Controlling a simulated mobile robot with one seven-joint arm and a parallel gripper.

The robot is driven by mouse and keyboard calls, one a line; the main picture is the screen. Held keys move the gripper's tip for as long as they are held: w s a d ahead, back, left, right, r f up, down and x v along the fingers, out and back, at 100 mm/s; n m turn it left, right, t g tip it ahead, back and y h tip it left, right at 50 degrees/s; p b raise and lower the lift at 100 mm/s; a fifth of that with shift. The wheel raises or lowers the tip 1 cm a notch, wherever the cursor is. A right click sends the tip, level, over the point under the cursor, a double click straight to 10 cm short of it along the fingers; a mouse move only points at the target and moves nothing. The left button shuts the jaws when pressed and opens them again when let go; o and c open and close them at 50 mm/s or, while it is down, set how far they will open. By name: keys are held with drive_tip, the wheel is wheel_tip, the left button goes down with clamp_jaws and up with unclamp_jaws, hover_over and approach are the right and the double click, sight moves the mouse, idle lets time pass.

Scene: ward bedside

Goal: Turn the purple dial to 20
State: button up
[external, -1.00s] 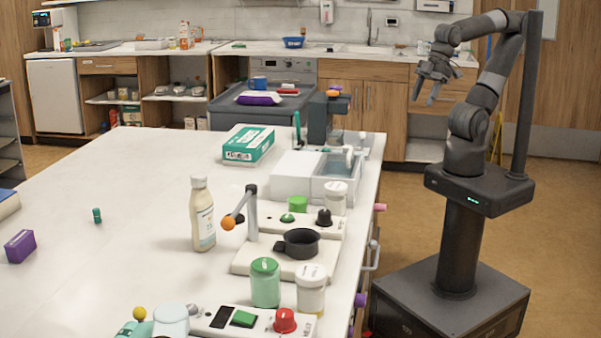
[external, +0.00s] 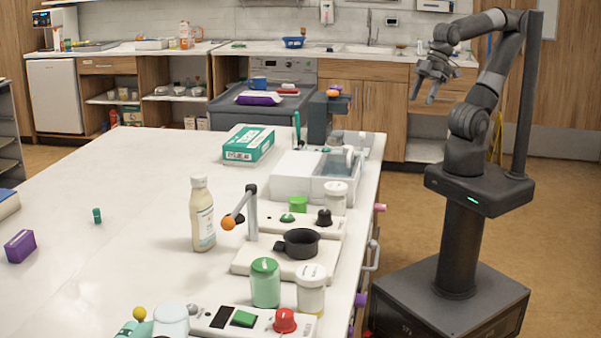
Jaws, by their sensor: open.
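A purple knob (external: 360,300), the only purple dial-like part I can make out, sticks out from the right side of the white table, near the front. It is small here, and I cannot read a scale or its setting. My gripper (external: 423,94) is open and empty. It hangs high in the air right of the table, well above and behind the purple knob, with its fingers pointing down. Nothing touches the knob.
A pink knob (external: 380,208) and a grey handle (external: 372,256) also stick out from the table's right side. The white table (external: 110,240) carries jars, a bottle (external: 202,215) and control panels along its right part. The floor between table and base is clear.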

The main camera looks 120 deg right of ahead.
drive_tip(key=w+a+r+m+t+y, duration=0.1)
drive_tip(key=w+a+r+t, duration=0.1)
drive_tip(key=w+a, duration=0.7)
drive_tip(key=w+a+r+m+t+y, duration=0.15)
drive_tip(key=w+a, duration=0.25)
drive_tip(key=w, duration=0.9)
drive_tip(key=w+a+r+m+t+y, duration=0.1)
drive_tip(key=w+a+m+t+y, duration=0.1)
drive_tip(key=w+a, duration=0.65)
drive_tip(key=w+a+f+m+t+h, duration=0.2)
drive_tip(key=w+a+f, duration=0.2)
drive_tip(key=w, duration=0.5)
drive_tip(key=w+a+f+m+h, duration=0.4)
drive_tip(key=w+a+f+m, duration=0.15)
drive_tip(key=a+f, duration=0.5)
drive_tip(key=m+h, duration=0.3)
drive_tip(key=h, duration=0.3)
approach(359, 301)
drive_tip(key=s+d+f+x, duration=0.1)
drive_tip(key=x, duration=0.7)
drive_tip(key=shift+a, duration=0.1)
